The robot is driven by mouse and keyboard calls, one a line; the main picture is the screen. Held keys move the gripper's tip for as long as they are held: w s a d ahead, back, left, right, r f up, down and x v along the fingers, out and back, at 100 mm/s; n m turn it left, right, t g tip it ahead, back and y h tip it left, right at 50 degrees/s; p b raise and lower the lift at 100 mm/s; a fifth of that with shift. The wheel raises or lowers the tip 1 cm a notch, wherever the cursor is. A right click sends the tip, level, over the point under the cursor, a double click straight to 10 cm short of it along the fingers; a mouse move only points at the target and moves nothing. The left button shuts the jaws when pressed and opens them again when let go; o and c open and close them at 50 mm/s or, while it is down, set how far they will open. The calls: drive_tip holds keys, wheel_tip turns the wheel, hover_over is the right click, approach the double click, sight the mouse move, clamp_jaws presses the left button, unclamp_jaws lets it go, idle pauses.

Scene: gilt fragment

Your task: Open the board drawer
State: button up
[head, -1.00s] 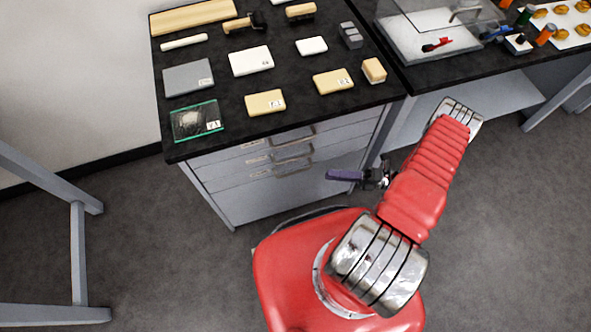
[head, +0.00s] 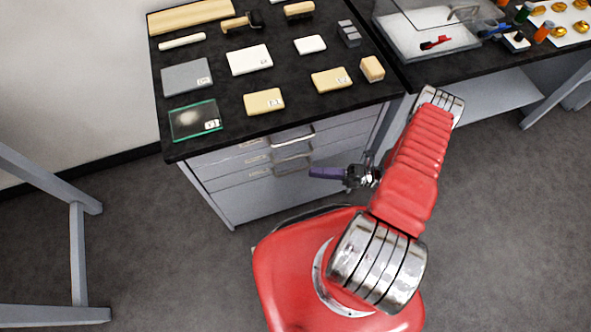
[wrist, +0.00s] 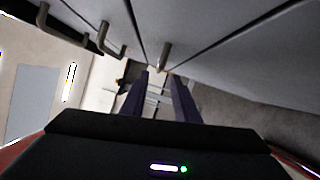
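The grey drawer cabinet (head: 245,200) stands under the black worktop. Its front has three drawers, each with a metal bar handle: top (head: 293,137), middle (head: 292,157) and bottom (head: 293,170). All look closed. The small labels beside the handles are too small to read, so I cannot tell which is the board drawer. My gripper (head: 312,173) is just right of the handles, near the lowest one. In the wrist view its two dark fingers (wrist: 160,84) are apart with nothing between them. One handle (wrist: 163,56) shows just beyond the fingertips, and two others are further left.
Boards and blocks lie on the worktop (head: 225,100), with a clear glass-like plate (head: 196,121) at its front left corner. A second bench (head: 480,70) stands to the right. A grey frame (head: 77,230) is at the left. Floor between is free.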

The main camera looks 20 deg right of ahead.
sight(295, 171)
drive_tip(key=x, duration=0.8)
drive_tip(key=shift+a, duration=0.15)
drive_tip(key=shift+c, duration=0.5)
clamp_jaws()
